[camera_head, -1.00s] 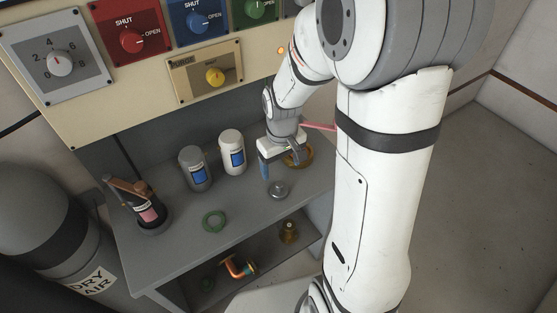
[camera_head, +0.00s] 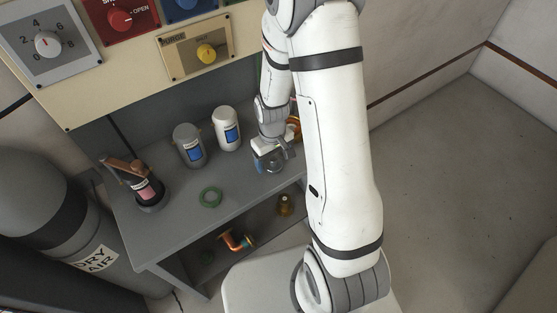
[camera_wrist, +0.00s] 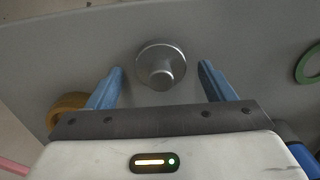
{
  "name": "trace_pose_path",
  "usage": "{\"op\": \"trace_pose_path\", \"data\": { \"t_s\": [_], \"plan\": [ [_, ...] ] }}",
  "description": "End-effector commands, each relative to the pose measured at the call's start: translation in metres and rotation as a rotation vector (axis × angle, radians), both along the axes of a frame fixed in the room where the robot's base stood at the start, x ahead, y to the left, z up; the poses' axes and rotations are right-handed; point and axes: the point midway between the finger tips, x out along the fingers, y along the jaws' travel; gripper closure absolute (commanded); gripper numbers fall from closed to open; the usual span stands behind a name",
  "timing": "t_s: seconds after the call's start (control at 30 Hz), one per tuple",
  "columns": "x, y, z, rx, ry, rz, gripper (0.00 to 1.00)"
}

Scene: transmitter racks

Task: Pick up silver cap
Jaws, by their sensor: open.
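The silver cap (camera_wrist: 161,66) is a round metal disc with a raised knob, lying on the grey bench top (camera_wrist: 230,35). In the wrist view it sits centred between the two blue fingers of my gripper (camera_wrist: 160,72), with a gap on each side. The fingers are open and nothing is held. In the head view my gripper (camera_head: 268,164) is low over the right part of the bench and largely hides the cap.
A green ring (camera_head: 210,197) lies left of my gripper. A grey jar (camera_head: 190,146) and a white jar (camera_head: 227,130) stand behind. A brass-coloured ring (camera_wrist: 68,107) is beside the left finger. A lower shelf holds a copper elbow pipe (camera_head: 236,240).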

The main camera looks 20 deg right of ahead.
Motion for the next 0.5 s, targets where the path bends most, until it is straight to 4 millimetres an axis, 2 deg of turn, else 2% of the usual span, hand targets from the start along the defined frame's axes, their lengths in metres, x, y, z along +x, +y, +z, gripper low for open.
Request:
{"op": "trace_pose_path", "data": {
  "t_s": [0.27, 0.5],
  "plan": [
    [0.0002, -0.0003, -0.0024, 0.0, -0.001, -0.001, 0.24],
    [0.0002, -0.0005, -0.0022, 0.0, -0.001, -0.001, 0.44]
  ]
}}
